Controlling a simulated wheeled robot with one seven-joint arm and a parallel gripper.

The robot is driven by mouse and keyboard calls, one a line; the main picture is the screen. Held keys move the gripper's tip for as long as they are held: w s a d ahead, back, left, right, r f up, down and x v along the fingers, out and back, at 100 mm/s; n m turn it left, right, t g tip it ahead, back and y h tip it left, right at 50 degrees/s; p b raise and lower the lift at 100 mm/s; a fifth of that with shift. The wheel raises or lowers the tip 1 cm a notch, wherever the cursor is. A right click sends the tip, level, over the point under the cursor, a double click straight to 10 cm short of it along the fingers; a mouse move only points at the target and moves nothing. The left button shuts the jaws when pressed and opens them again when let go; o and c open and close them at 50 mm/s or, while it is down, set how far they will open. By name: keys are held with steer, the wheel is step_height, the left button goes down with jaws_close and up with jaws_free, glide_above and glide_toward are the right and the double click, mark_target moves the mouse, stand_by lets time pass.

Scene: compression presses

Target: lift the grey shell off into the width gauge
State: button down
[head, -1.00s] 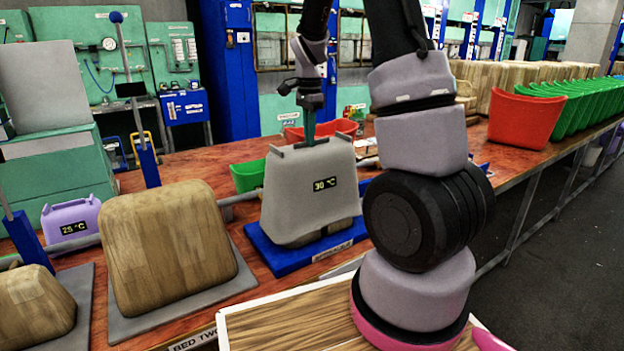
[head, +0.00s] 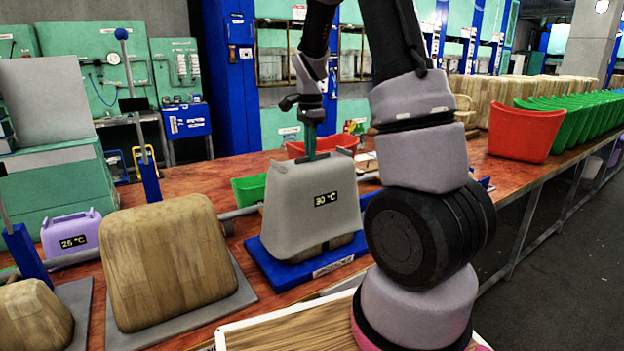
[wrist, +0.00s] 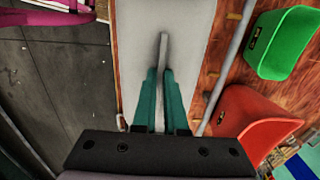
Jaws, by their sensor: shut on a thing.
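The grey shell (head: 312,210), a tapered cover with a 30 °C display, stands over a wooden block (head: 312,250) on a blue base (head: 290,277). Some wood shows below the shell's lower edge. My gripper (head: 311,152) is above the shell, its green fingers shut on the rib on top. In the wrist view, my gripper's fingers (wrist: 160,85) lie on both sides of the rib, with the shell's pale top (wrist: 190,50) beneath. I cannot tell which thing is the width gauge.
A large wooden block (head: 165,260) on a grey plate stands left of the shell. A green bin (head: 249,189) and a red bin (head: 320,142) are behind it. A lilac container (head: 72,234) is far left. A red bin (head: 525,130) and green bins stand right.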

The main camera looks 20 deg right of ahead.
step_height(320, 180, up, 28)
stand_by(0.5)
